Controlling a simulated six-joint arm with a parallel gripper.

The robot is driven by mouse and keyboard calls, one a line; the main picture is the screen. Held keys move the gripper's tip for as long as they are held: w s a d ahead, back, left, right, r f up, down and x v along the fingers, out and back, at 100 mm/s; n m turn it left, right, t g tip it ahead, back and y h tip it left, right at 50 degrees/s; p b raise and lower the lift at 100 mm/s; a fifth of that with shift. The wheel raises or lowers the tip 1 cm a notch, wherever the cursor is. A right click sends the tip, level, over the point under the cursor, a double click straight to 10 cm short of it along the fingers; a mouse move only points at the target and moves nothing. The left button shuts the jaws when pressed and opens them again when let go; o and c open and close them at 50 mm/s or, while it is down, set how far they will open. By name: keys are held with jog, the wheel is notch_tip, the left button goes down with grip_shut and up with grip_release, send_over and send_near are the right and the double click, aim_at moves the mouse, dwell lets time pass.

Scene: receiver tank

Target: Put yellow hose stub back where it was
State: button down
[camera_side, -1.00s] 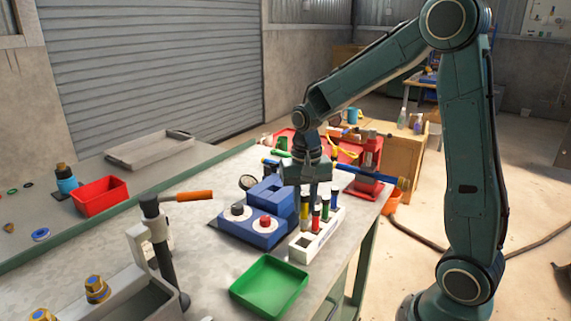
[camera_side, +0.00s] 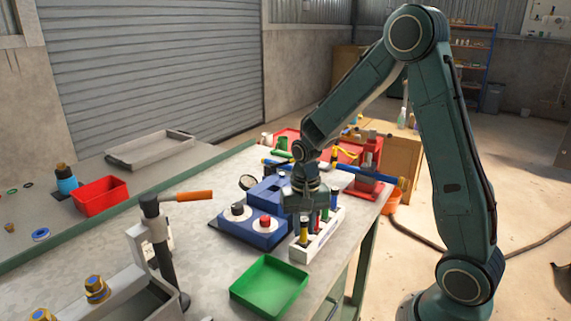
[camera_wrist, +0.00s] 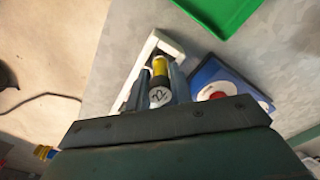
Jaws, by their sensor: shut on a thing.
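The yellow hose stub (camera_side: 303,230) has a yellow body with dark bands. It stands upright at the near end of the white rack (camera_side: 304,252), its lower end at the rack's top; how deep it sits cannot be told. My gripper (camera_side: 303,210) is above the rack, shut on the stub's upper part. In the wrist view the stub (camera_wrist: 160,67) shows between my two fingers (camera_wrist: 158,84), its pale marked end facing the camera. The white rack (camera_wrist: 153,42) surrounds its far end there. Other stubs with red, green and blue parts stand behind it, partly hidden.
A blue block fixture (camera_side: 262,225) with a red knob stands close left of the rack. A green tray (camera_side: 270,287) lies in front. A red vise-like stand (camera_side: 366,180) and a blue bar are behind right.

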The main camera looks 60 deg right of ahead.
jog(key=shift+f, duration=0.1)
jog(key=c, duration=1.2)
grip_release()
jog(key=shift+c, duration=0.2)
notch_tip(320, 180, up, 12)
jog(key=shift+s+a+r, duration=0.1)
jog(key=shift+r, duration=0.1)
jog(key=s+a+r+n+t, duration=0.2)
jog(key=s+a+r+n, duration=0.1)
jog(key=s, duration=0.5)
jog(key=s+a+r+n+t, duration=0.3)
jog(key=s+a+r+n, duration=0.1)
jog(key=s, duration=0.5)
jog(key=shift+a+n+t, duration=0.3)
jog(key=shift+a+n, duration=0.3)
jog(key=shift+n, duration=0.4)
